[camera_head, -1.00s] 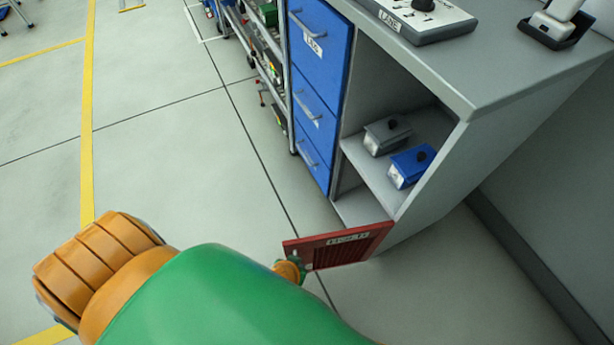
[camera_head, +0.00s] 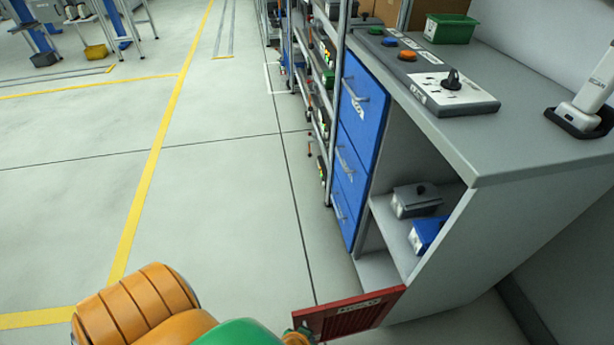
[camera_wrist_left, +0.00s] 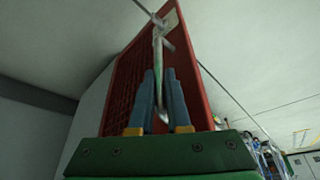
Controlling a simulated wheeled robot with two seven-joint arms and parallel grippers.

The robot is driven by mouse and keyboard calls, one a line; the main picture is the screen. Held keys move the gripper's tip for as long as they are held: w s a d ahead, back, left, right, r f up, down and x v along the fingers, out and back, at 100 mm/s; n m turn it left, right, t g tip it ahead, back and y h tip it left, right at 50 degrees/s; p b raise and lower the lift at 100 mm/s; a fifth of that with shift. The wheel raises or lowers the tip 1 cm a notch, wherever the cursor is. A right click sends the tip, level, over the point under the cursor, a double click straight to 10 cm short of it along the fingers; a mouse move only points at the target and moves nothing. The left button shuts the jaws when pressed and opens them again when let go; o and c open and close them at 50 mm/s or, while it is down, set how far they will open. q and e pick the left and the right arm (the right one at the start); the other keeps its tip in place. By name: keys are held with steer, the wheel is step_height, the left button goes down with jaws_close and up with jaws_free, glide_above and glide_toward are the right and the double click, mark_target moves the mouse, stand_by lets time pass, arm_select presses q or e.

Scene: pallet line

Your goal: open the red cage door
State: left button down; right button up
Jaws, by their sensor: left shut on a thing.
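The red cage door (camera_head: 350,315) stands swung out from the lower opening of the grey cabinet (camera_head: 480,235), low at the bottom of the head view. In the left wrist view the red door (camera_wrist_left: 122,85) fills the middle, with its grey metal handle (camera_wrist_left: 158,48) running down between my fingers. My left gripper (camera_wrist_left: 160,88) is shut on this handle. In the head view my orange and green left arm reaches to the door's outer edge and hides most of that gripper. My right gripper is in neither view.
Blue drawers (camera_head: 350,170) stand left of the open compartment. A grey box (camera_head: 416,200) and a blue box (camera_head: 426,235) sit on its shelf. A control panel (camera_head: 440,88) lies on the cabinet top. The floor left of the door is clear.

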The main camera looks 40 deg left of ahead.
arm_select(q)
steer(key=c, duration=0.9)
jaws_free()
steer(key=shift+r, duration=0.1)
steer(key=p+v, duration=0.4)
steer(key=v, duration=0.3)
steer(key=shift+p, duration=0.35)
